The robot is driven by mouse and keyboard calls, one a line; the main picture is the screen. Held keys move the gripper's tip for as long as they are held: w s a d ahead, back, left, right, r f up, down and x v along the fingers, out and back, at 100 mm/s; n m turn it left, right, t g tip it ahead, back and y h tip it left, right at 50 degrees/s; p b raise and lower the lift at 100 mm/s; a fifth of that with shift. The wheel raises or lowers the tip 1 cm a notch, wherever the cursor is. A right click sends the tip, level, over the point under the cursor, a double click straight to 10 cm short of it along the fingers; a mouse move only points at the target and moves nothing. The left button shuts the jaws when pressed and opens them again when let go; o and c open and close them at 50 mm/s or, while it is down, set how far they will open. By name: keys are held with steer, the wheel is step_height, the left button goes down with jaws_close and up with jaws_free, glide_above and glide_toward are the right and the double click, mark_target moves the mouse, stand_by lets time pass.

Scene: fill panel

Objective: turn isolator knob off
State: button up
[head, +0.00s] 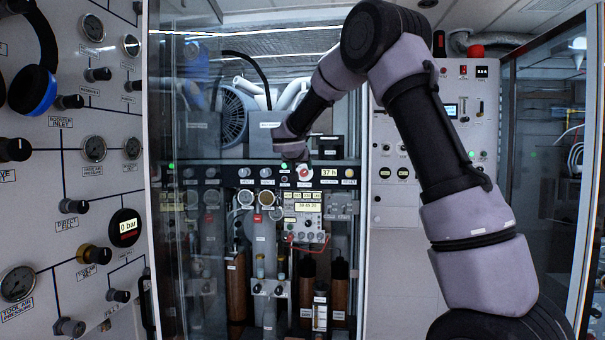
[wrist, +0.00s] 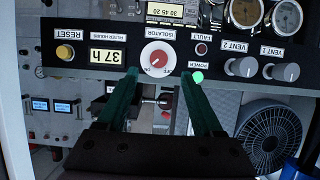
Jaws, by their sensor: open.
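The isolator knob (wrist: 158,58) is a round red knob on a white plate, set in the dark control strip. The wrist view shows it upside down, with its label beside it. It also shows in the head view (head: 304,174), just beyond the arm's end. My gripper (wrist: 158,75) is open, with its two green fingers apart. The fingertips lie on either side of the knob's lower edge in the wrist view, and nothing is between them. I cannot tell whether the fingers touch the panel. In the head view my gripper (head: 299,158) is small and dark.
The strip also holds a 37 h display (wrist: 106,56), a yellow reset button (wrist: 65,52), a lit green power lamp (wrist: 197,76) and a vent knob (wrist: 243,67). A gauge panel (head: 75,130) stands at the left. A glass door (head: 185,100) stands left of the arm.

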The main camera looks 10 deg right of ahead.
mark_target(303, 173)
steer(key=x, duration=0.6)
steer(key=shift+w+d+f, duration=0.2)
steer(key=shift+w+d, duration=0.05)
steer(key=shift+w, duration=0.05)
jaws_close()
